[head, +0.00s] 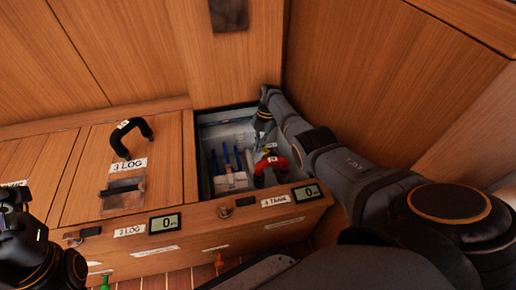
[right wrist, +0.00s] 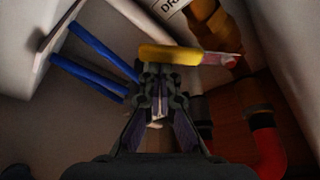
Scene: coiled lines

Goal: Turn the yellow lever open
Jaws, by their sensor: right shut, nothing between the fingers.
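The yellow lever (right wrist: 170,54) lies across the upper middle of the right wrist view, with a red part at its right end. Orange-brown pipework shows just beyond it. My right gripper (right wrist: 158,76) is shut and empty. Its fingertips are right at the lever's near side in the picture; I cannot tell if they touch it. In the head view my right gripper (head: 257,138) reaches down inside the open compartment (head: 199,150) labelled TANK, and the lever is too small to make out surely. My left gripper (head: 18,196) is at the left edge, its fingers unclear.
Blue bars (right wrist: 95,45) lie left of the lever. A red curved piece (head: 272,161) stands at the compartment's front right. The closed 3 LOG lid (head: 90,180) with a black handle (head: 124,135) is to the left. Wooden walls rise behind and right.

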